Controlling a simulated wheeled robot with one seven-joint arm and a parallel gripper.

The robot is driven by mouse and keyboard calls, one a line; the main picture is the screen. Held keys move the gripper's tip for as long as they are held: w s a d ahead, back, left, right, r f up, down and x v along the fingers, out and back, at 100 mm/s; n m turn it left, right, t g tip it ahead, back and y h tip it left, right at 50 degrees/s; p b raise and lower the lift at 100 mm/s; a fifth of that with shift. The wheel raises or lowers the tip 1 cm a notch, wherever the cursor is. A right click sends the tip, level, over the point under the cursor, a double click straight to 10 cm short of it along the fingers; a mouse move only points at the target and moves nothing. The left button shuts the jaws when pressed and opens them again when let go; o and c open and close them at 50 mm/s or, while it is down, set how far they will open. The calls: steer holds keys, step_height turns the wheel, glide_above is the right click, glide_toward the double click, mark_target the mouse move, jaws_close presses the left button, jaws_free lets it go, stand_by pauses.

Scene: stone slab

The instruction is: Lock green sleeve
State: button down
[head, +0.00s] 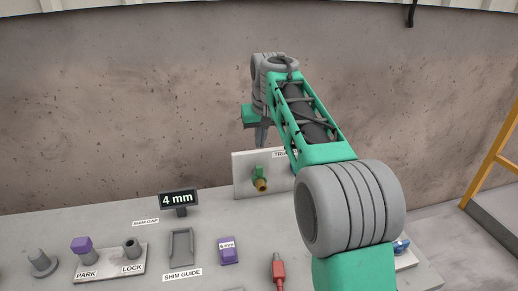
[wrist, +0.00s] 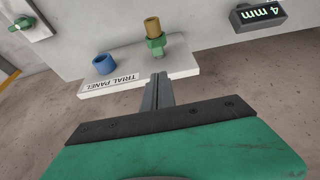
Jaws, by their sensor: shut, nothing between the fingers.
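The green sleeve (head: 259,170) sits around a brass fitting (head: 261,185) on the pale trial panel (head: 243,188). In the wrist view, the green sleeve (wrist: 157,46) is below the brass end (wrist: 152,26), and the trial panel (wrist: 181,63) appears upside down. My gripper (head: 262,143) is above the panel in the head view. In the wrist view my gripper (wrist: 160,80) is shut and empty, with its fingertips close to the panel's edge near the sleeve. I cannot tell whether they touch the panel.
A blue cylinder (wrist: 103,64) stands on the panel beside the sleeve. A 4 mm display (head: 179,199), a shim guide (head: 181,248), a purple block (head: 229,251), a PARK/LOCK plate (head: 111,266) with a purple-topped peg, and a red tool (head: 279,273) occupy the slab. A wall rises behind.

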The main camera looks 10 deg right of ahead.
mark_target(258, 158)
steer(key=x, duration=0.9)
steer(key=shift+p, duration=0.35)
